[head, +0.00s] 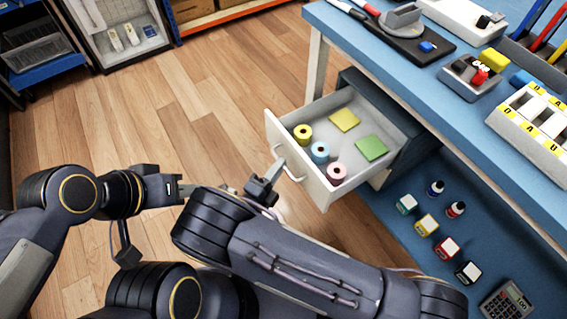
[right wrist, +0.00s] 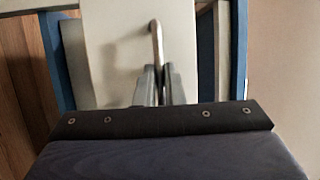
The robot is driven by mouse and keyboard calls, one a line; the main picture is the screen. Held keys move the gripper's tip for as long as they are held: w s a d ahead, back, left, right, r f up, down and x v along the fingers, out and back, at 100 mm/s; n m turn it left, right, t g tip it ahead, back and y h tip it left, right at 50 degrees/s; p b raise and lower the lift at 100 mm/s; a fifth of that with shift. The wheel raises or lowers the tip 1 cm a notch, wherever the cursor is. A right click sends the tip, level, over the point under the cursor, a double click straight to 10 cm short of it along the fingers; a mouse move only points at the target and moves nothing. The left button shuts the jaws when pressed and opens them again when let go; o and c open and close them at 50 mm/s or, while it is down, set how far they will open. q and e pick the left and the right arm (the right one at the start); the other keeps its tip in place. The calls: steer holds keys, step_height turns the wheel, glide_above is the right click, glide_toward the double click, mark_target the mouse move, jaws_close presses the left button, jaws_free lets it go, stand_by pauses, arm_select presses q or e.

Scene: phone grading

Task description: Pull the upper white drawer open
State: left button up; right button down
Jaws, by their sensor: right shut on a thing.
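The upper white drawer (head: 312,188) stands pulled out from under the blue workbench in the head view. Inside it lie yellow, blue and pink rolls and yellow and green note pads. Its pale bar handle (head: 287,165) is on the front face. My right gripper (head: 272,172) is at the handle and shut on it. The right wrist view shows the handle (right wrist: 155,40) running down between the fingers of the right gripper (right wrist: 158,80). My left gripper (head: 186,187) is apart from the drawer, to its left, and its finger opening is too small to judge.
The blue workbench (head: 400,80) holds a black mat, a grey stand and a white labelled organiser (head: 530,125). Below, a blue surface (head: 400,245) carries several small bottles and a calculator (head: 506,303). Open wooden floor (head: 190,110) lies left of the drawer; shelves stand at the back left.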

stand_by(0.3)
steer(key=c, duration=1.5)
jaws_free()
arm_select(q)
steer(key=shift+a, duration=0.1)
arm_select(e)
steer(key=shift+s, duration=0.15)
